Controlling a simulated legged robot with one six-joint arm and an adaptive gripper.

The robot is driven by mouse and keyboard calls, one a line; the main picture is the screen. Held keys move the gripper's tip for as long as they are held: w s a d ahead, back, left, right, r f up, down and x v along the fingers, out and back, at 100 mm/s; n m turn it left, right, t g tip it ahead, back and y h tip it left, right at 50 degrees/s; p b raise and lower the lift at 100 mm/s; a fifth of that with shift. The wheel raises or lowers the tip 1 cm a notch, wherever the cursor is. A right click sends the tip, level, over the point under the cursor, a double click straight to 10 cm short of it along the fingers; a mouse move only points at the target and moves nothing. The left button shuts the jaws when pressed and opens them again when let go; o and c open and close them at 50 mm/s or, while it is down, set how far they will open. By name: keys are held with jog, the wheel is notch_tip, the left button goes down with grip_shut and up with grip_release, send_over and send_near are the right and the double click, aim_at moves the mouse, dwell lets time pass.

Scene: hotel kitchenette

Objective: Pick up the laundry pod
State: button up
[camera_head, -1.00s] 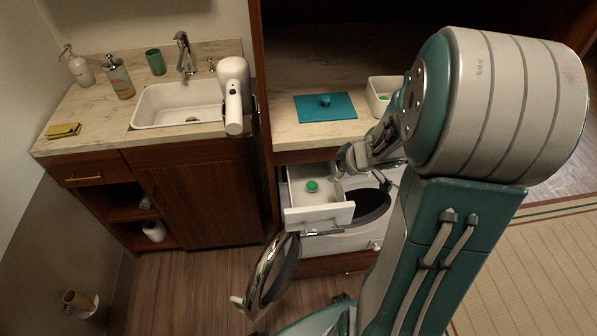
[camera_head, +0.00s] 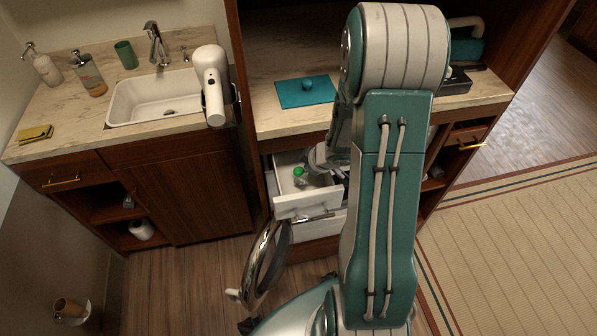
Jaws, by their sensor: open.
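The laundry pod (camera_head: 299,171) shows as a small green spot inside the open white drawer (camera_head: 303,206) of the washing machine. My gripper (camera_head: 314,168) is open and reaches down into the drawer just right of the pod. Its fingers are small and partly hidden, and I cannot tell whether they touch the pod. My arm covers the right part of the drawer area.
The round washer door (camera_head: 268,262) stands open below, at the left. A sink (camera_head: 155,97) and a white hair dryer (camera_head: 211,85) are at the left.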

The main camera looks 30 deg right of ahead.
jog(key=shift+x, duration=1)
jog(key=shift+d, duration=0.1)
jog(key=c, duration=1)
